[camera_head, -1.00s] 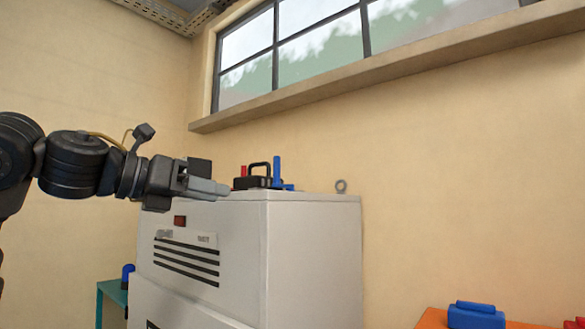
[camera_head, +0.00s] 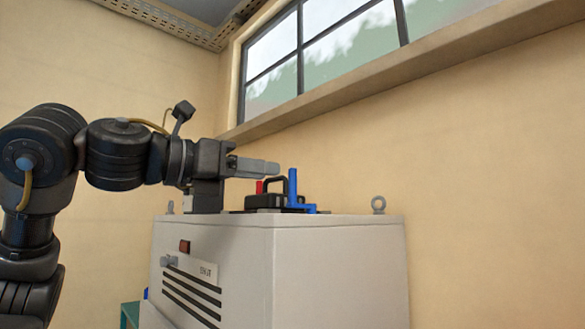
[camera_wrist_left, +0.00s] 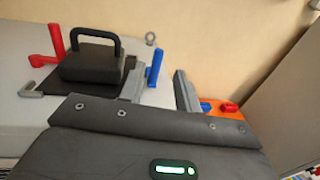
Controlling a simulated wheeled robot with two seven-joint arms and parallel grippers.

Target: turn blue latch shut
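The blue latch (camera_head: 293,188) has an upright handle and stands on top of the pale cabinet (camera_head: 340,260), at the right of a black block with a carrying handle (camera_head: 266,200). My left gripper (camera_head: 256,167) is raised over the cabinet top, to the left of the latch in the head view. In the left wrist view its two fingers (camera_wrist_left: 158,88) are spread apart and empty. The blue latch (camera_wrist_left: 154,68) shows between them, beyond the fingertips, and I see no contact. Its lower part is partly hidden by the left finger. My right gripper is out of view.
A red latch (camera_wrist_left: 56,45) stands on the other side of the black block. Grey lifting eyes (camera_head: 378,204) stick up from the cabinet top. A wall and window ledge (camera_head: 450,75) lie behind. An orange surface (camera_wrist_left: 222,112) holds blue and red items.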

